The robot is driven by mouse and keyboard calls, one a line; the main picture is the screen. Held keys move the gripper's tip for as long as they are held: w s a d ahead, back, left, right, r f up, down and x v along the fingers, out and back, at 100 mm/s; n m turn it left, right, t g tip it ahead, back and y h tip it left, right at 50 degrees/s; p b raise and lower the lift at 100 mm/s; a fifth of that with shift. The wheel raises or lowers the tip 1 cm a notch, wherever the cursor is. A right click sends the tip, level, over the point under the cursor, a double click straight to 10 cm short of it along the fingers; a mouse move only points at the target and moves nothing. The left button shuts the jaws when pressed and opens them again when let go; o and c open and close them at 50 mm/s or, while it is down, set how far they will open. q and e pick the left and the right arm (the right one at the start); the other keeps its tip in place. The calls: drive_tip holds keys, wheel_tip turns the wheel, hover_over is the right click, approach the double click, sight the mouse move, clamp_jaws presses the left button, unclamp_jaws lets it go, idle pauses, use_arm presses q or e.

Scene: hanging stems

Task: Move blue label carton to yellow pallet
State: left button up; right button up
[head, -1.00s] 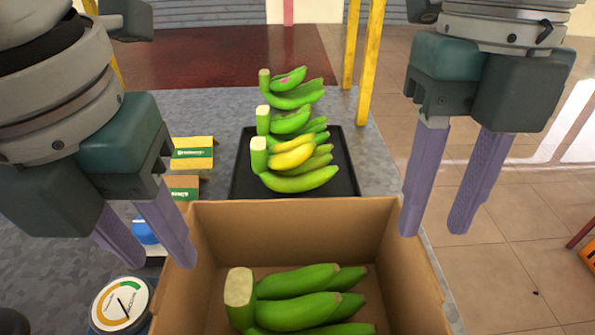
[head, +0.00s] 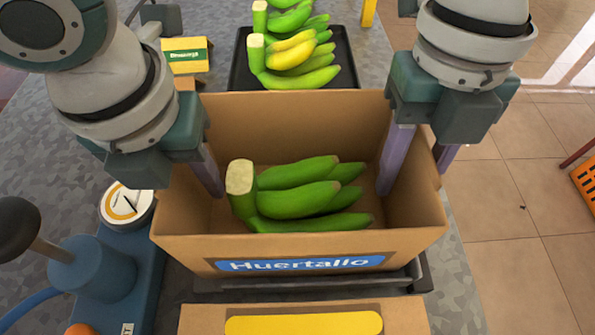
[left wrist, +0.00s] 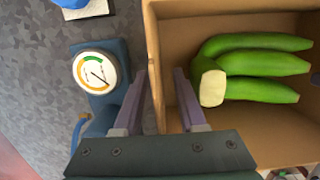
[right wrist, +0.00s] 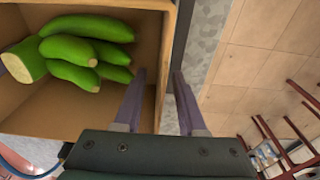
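The blue label carton (head: 420,240) is an open brown box with a blue "Huertallo" label (head: 300,264) on its near side and green bananas (head: 300,195) inside. My left gripper (head: 190,185) is open at its left wall; the left wrist view shows its fingers (left wrist: 160,72) on either side of that wall. My right gripper (head: 412,180) is open at the right wall, one finger inside and one outside; the right wrist view shows these fingers (right wrist: 158,72) around the wall. Neither gripper is visibly squeezing. No yellow pallet is visible.
A black tray (head: 240,70) with banana bunches lies behind the carton. A yellow-label carton (head: 205,320) is in front. A blue device with a dial (head: 127,204) and knob stands left. A small yellow box (head: 186,55) is at back left. Tiled floor lies right.

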use_arm(q)
clamp_jaws()
use_arm(e)
clamp_jaws()
idle(1.1)
